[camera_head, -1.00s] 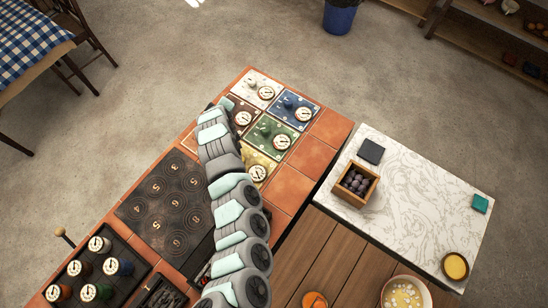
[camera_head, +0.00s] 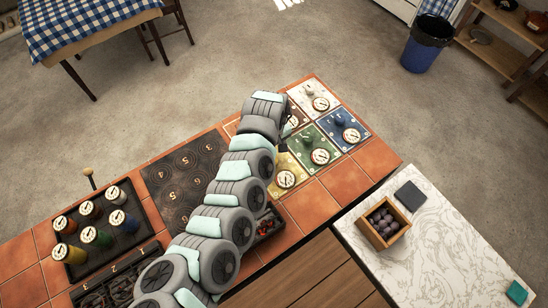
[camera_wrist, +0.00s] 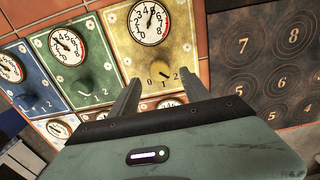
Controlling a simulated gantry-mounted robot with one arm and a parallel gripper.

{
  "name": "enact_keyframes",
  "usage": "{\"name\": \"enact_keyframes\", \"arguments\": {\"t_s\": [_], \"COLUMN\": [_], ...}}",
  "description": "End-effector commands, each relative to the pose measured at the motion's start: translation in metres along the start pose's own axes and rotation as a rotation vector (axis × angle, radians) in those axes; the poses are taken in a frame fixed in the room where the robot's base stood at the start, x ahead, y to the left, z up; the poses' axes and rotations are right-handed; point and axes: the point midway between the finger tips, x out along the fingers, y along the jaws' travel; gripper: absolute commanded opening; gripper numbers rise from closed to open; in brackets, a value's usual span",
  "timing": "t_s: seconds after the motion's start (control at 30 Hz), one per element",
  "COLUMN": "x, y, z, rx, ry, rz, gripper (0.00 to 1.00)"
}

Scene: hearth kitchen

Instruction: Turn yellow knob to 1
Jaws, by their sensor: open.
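The yellow panel (camera_wrist: 130,42) carries a round white dial (camera_wrist: 148,22) and, below it, the yellow knob (camera_wrist: 152,70). A dark pointer line and the digits 1 and 2 show beside the knob; its exact setting is hard to tell. My gripper (camera_wrist: 160,90) is open in the wrist view, its two fingers apart with the knob area between and just beyond their tips. Contact cannot be told. In the head view the yellow panel (camera_head: 290,184) is partly hidden behind my arm, with its dial visible.
Green (camera_head: 314,143) and blue (camera_head: 348,124) panels with knobs and dials adjoin the yellow one. A black numbered plate (camera_head: 180,172) lies left of my arm. A wooden box (camera_head: 364,232) of dark round things stands on the marble counter (camera_head: 450,245).

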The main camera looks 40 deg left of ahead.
Motion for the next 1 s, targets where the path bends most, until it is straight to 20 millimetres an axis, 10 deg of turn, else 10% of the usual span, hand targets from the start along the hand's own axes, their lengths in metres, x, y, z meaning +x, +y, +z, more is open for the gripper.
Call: {"name": "enact_keyframes", "arguments": {"t_s": [0.63,1.0], "x": [0.043,0.043], "y": [0.001,0.001], "z": [0.0,0.0], "rx": [0.001,0.0], "ry": [0.0,0.0], "rz": [0.002,0.002], "gripper": [0.55,0.25]}}
